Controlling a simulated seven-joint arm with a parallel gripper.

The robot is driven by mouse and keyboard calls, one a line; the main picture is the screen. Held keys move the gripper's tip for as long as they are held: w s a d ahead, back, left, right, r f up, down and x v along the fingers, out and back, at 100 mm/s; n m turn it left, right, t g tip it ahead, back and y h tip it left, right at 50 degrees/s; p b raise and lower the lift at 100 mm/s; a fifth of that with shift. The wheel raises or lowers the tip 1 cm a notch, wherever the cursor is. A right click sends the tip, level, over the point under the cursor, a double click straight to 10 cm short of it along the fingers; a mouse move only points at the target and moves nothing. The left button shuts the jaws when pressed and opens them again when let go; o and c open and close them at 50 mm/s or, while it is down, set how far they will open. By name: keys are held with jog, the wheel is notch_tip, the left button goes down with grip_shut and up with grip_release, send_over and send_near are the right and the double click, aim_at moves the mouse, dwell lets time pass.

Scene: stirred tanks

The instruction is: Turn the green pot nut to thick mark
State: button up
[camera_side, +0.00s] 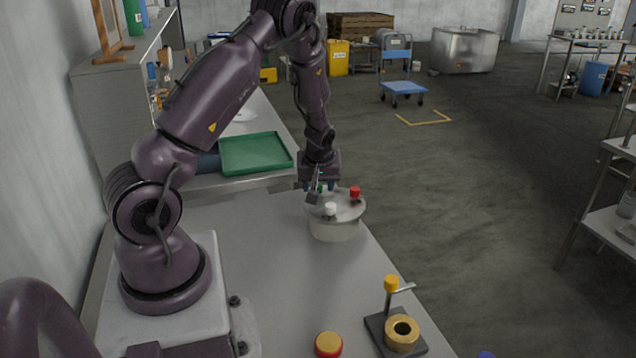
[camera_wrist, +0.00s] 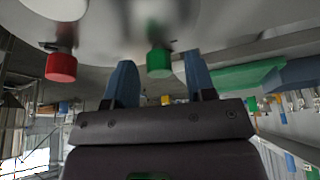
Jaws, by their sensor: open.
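The round grey pot (camera_side: 334,230) stands on the bench, its lid carrying a red nut (camera_side: 355,191) and a white nut (camera_side: 330,208). The green nut (camera_wrist: 159,62) shows in the wrist view between the blue fingertips, with gaps on both sides. In the side view it is mostly hidden behind my gripper (camera_side: 319,187), which points down over the lid's far left part. My gripper (camera_wrist: 160,78) is open and empty in the wrist view. The red nut (camera_wrist: 61,66) also shows there, left of the fingers. I cannot make out a thick mark.
A green tray (camera_side: 256,153) lies on the bench behind the pot. A dark stand with a brass ring (camera_side: 402,333) and a yellow-topped post (camera_side: 391,284) is at the front right. A red-and-yellow button (camera_side: 328,344) is near the front. The bench between is clear.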

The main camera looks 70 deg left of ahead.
jog(key=c, duration=0.9)
jog(key=shift+m, duration=0.3)
jog(key=m+t, duration=0.1)
jog(key=m, duration=0.1)
jog(key=m+t+h, duration=0.1)
jog(key=m, duration=0.2)
jog(key=shift+s+a+r, duration=0.1)
jog(key=shift+s, duration=0.05)
jog(key=m+h, duration=0.1)
jog(key=m, duration=0.2)
jog(key=m+t+h, duration=0.1)
jog(key=m, duration=0.2)
jog(key=o, duration=0.9)
